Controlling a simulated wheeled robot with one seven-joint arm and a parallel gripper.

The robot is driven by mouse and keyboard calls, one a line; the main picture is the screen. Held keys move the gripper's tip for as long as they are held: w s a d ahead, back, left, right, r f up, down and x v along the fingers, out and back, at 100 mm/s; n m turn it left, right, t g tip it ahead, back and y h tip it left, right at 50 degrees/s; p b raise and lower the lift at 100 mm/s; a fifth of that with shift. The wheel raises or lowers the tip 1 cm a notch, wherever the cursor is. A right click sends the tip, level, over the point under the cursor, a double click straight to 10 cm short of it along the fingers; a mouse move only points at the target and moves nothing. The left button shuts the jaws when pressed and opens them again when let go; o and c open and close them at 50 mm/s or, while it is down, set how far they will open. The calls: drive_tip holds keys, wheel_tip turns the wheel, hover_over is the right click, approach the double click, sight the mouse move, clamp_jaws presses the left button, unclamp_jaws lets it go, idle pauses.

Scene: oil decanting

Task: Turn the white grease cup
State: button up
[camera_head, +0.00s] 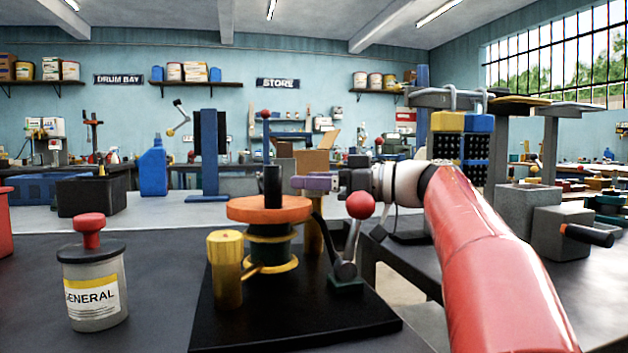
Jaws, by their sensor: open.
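No cup that I can name for certain as the white grease cup shows. A pale grey jar (92,296) with a "GENERAL" label, dark lid and red knob stands upright at the front left. In the middle, a fixture on a black base plate (300,322) carries an orange disc (269,209) with an upright black post (272,181). My gripper (300,183) is open, pointing left, with its purple fingertip just right of the black post. I cannot tell whether they touch. My red arm hides part of the right side.
A brass cylinder (226,269) and a red-ball lever (360,205) stand on the same base plate. A black bin (90,194) and a blue bottle (153,171) stand behind on the left. The dark bench top between jar and plate is clear.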

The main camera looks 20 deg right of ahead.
drive_tip(key=shift+w+a, duration=0.1)
drive_tip(key=c, duration=1)
drive_tip(key=shift+f+m+t+h+b, duration=0.2)
drive_tip(key=shift+m+t+h+b, duration=0.25)
drive_tip(key=shift+b, duration=0.4)
drive_tip(key=shift+r+m+t+h+b, duration=0.1)
drive_tip(key=shift+m+t+h+b, duration=0.15)
drive_tip(key=shift+t+b, duration=0.2)
drive_tip(key=shift+r, duration=0.1)
drive_tip(key=o, duration=1)
